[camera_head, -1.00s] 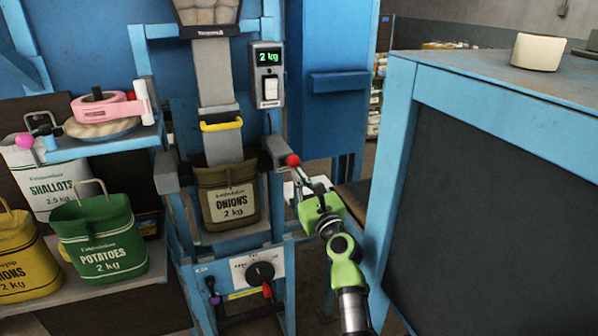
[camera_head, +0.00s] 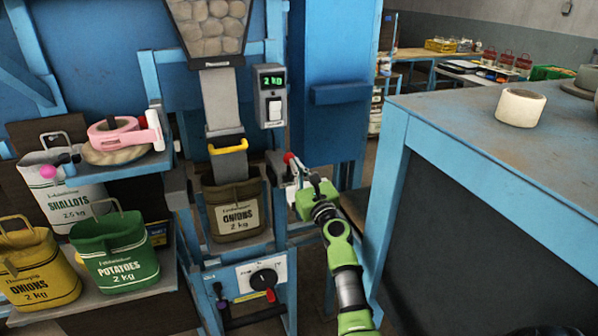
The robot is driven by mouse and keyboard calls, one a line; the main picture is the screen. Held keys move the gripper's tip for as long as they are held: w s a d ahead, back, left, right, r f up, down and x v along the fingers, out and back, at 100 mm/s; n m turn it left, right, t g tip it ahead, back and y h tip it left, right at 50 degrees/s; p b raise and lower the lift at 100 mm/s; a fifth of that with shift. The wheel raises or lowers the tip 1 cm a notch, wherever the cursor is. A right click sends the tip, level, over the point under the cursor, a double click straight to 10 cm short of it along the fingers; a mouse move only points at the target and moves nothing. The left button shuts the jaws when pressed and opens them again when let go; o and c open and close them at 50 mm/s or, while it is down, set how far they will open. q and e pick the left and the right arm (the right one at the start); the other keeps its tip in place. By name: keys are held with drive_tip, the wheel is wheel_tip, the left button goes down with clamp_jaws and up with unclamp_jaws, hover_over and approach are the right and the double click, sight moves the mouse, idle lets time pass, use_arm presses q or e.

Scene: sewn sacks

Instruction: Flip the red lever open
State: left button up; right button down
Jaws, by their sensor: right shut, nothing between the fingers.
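A lever with a round red knob (camera_head: 289,157) sticks up at the right side of the bagging frame, beside the clamp at the sack's mouth. My right gripper (camera_head: 298,178), green and grey, is shut and empty just below and right of the red knob. Its fingertips are close to the lever; I cannot tell whether they touch it. A brown onions sack (camera_head: 236,213) hangs open below the grey chute (camera_head: 222,105) with a yellow bar. My left gripper is not in view.
A scale display (camera_head: 272,95) reads 2 kg. Green potatoes (camera_head: 118,258), yellow onions (camera_head: 38,270) and white shallots (camera_head: 62,205) sacks stand at left. A blue-edged bench (camera_head: 470,135) with a white roll (camera_head: 521,108) stands close right of my arm.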

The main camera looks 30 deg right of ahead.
sight(293, 156)
drive_tip(key=w+r, duration=0.1)
drive_tip(key=w, duration=0.1)
drive_tip(key=shift+w+d+r, duration=0.3)
drive_tip(key=shift+d+r, duration=0.05)
drive_tip(key=shift+r, duration=0.05)
idle(0.3)
drive_tip(key=shift+p, duration=0.3)
